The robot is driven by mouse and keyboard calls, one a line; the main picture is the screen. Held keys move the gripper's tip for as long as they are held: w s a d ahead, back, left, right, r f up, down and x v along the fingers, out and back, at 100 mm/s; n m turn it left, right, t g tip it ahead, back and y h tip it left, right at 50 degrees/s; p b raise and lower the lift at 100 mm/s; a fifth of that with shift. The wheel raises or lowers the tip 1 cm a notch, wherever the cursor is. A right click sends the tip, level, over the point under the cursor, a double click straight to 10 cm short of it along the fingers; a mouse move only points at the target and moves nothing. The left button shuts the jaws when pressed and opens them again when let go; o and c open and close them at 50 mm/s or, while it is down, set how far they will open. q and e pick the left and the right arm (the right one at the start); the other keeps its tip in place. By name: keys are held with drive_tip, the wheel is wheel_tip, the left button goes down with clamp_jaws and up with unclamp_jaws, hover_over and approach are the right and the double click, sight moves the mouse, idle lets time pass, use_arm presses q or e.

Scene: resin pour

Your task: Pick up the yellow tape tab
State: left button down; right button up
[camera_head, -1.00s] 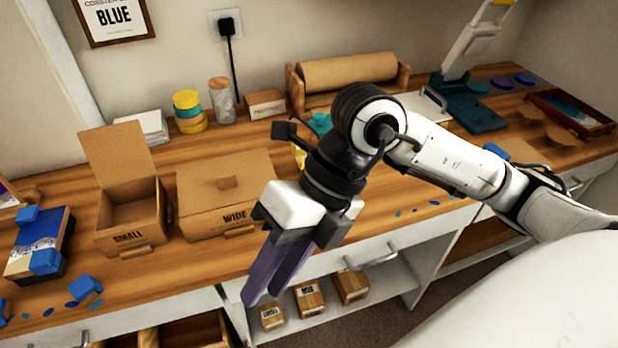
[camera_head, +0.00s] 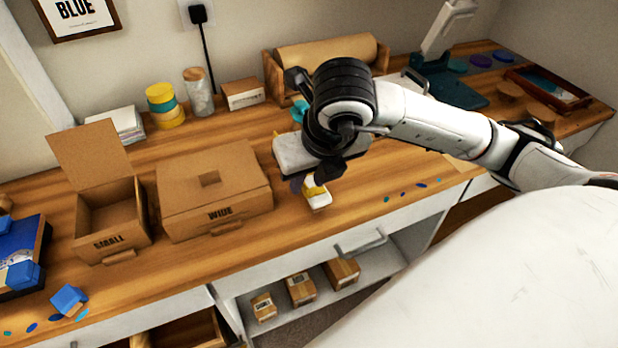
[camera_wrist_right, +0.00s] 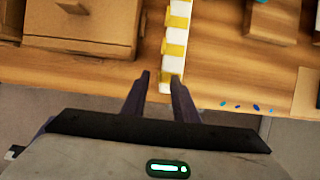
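The yellow tape tabs (camera_wrist_right: 176,48) show in the right wrist view as yellow bands on a white strip that runs away from me. In the head view a yellow and white end of the strip (camera_head: 317,193) shows below my right wrist; the rest is hidden by the gripper. My right gripper (camera_wrist_right: 160,77) is open, with a gap between its two dark fingers. The near end of the strip lies at the right finger, partly hidden; I cannot tell whether they touch. In the head view its fingers are mostly hidden. My left gripper is not in view.
An open SMALL box (camera_head: 112,218) and a closed WIDE box (camera_head: 215,190) stand left of the gripper. A brown paper roll (camera_head: 325,65) stands behind it. Small coloured dots (camera_head: 405,190) lie near the front edge. Parcels (camera_head: 300,288) sit on the shelf below.

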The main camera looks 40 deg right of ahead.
drive_tip(key=shift+x, duration=1.1)
clamp_jaws()
drive_tip(key=shift+r, duration=0.15)
